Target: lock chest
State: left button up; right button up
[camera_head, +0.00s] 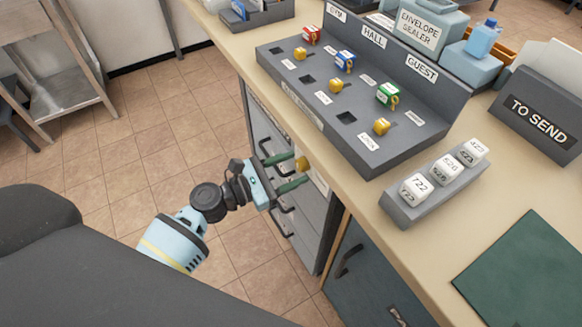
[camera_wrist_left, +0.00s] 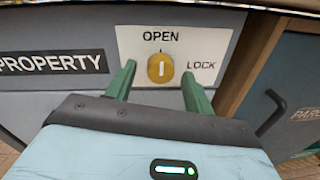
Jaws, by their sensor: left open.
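The chest is a grey drawer cabinet (camera_head: 318,205) under the counter; its front, labelled PROPERTY, fills much of the left wrist view (camera_wrist_left: 30,95). A round brass lock knob (camera_wrist_left: 160,69) sits on a white plate (camera_wrist_left: 208,45) marked OPEN above and LOCK to the right. Its pale slot stands upright, in line with the OPEN mark. The knob also shows in the head view (camera_head: 302,163). My left gripper (camera_head: 287,173) is open in front of the lock, its green fingers on either side of the knob. I cannot tell whether they touch it. My right gripper is out of view.
The counter (camera_head: 350,185) overhangs the cabinet front close above my left gripper. A dark cabinet (camera_head: 365,275) with a handle stands to the right. On the counter are a grey key board (camera_head: 325,115), a numbered-block holder (camera_head: 440,190) and a green mat (camera_head: 530,270).

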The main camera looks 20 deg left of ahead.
pick_arm(q)
jog(key=shift+w+d, duration=0.15)
jog(key=c, duration=1)
